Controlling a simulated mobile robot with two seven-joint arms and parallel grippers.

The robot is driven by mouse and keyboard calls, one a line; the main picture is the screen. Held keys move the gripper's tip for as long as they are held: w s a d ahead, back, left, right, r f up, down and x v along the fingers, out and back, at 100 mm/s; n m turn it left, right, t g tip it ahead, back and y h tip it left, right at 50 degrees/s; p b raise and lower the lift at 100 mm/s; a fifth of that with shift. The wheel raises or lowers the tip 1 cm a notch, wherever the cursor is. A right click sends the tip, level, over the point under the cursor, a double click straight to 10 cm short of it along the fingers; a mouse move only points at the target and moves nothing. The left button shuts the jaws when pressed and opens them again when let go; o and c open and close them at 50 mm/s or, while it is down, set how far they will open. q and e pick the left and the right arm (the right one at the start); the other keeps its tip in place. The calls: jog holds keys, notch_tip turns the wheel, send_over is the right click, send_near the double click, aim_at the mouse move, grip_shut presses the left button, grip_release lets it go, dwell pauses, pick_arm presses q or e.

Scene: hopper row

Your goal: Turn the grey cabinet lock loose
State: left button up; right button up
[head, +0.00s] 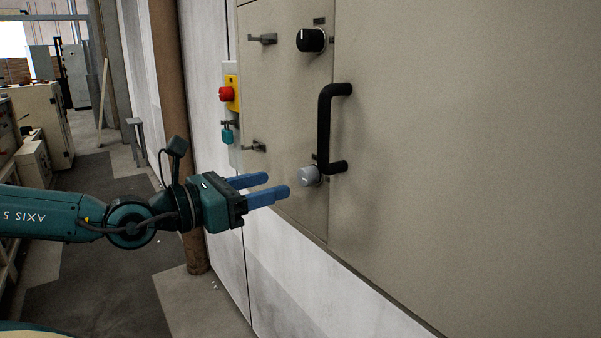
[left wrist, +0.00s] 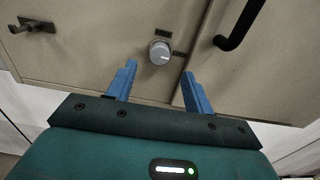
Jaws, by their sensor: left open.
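The grey lock (head: 308,176) is a round knob low on the cabinet door, just left of the lower end of a black handle (head: 324,130). In the left wrist view the grey lock (left wrist: 160,52) sits beyond the fingertips, roughly centred between them, with a pale mark on its face. My left gripper (head: 277,184) is open and empty, its two blue fingers pointing at the cabinet. The fingertips are close to the lock but apart from it. The left gripper (left wrist: 159,75) also shows in the wrist view. My right gripper is not in view.
A black knob (head: 311,40) is higher on the cabinet (head: 470,150). Metal latches (head: 262,39) stick out on its left. A red emergency button (head: 225,93) and a teal padlock (head: 227,134) are further left. A brown pipe (head: 170,80) stands behind my arm.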

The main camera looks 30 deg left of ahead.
aim_at(302, 177)
pick_arm(q)
jog(key=shift+p+x, duration=0.4)
jog(key=shift+x, duration=0.55)
jog(key=shift+w+d, duration=0.3)
jog(key=shift+w, duration=0.35)
jog(key=shift+p+x, duration=0.4)
jog(key=shift+x, duration=1.2)
jog(key=shift+w+d, duration=0.15)
jog(key=shift+w, duration=0.3)
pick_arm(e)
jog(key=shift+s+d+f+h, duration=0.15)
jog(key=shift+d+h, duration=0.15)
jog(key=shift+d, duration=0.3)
pick_arm(q)
jog(key=c, duration=1)
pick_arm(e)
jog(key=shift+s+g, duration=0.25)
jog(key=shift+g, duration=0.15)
